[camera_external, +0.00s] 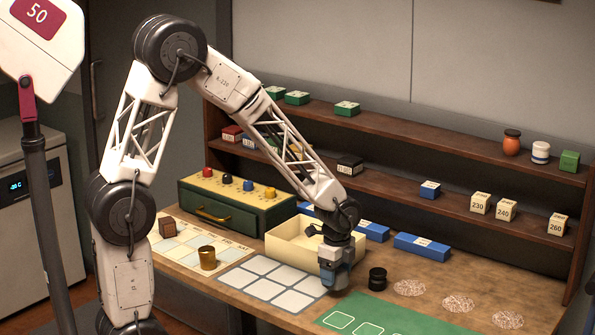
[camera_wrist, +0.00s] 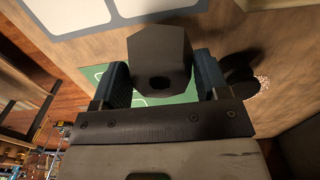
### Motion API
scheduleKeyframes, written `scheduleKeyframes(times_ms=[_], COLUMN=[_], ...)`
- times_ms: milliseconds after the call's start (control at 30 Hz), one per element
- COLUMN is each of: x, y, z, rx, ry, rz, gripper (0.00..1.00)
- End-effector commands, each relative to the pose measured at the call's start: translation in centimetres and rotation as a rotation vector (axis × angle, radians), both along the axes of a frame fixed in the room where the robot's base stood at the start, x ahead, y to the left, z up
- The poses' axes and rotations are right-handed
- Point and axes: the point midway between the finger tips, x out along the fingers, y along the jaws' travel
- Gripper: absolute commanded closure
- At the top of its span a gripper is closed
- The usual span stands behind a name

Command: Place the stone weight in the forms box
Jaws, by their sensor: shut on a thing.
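My gripper (camera_external: 336,276) is low over the table, just in front of the right end of a cream open-topped box, which I take to be the forms box (camera_external: 289,257). In the wrist view my gripper (camera_wrist: 160,80) has its two blue fingers on either side of a dark grey block with cut corners and a hole, which I take to be the stone weight (camera_wrist: 160,52). The gripper is shut on it. In the external view the weight is mostly hidden by the gripper. The box's inside looks empty where it shows.
A black round object (camera_external: 377,279) stands close right of my gripper. A white-celled mat (camera_external: 270,283) and green mat (camera_external: 375,321) lie in front. A brass cup (camera_external: 207,258), green drawer chest (camera_external: 236,205) and blue boxes (camera_external: 422,247) are around. Shelves (camera_external: 400,145) stand behind.

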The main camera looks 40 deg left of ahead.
Motion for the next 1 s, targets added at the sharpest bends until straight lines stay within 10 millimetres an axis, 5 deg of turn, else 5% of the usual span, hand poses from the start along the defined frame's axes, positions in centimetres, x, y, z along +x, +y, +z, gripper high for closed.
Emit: scheduleKeyframes(times_ms=[1000], x=[-12.8], y=[4.6], z=[1.4], rx=[0.0], ry=[-0.001], rz=[0.0], gripper=[0.77])
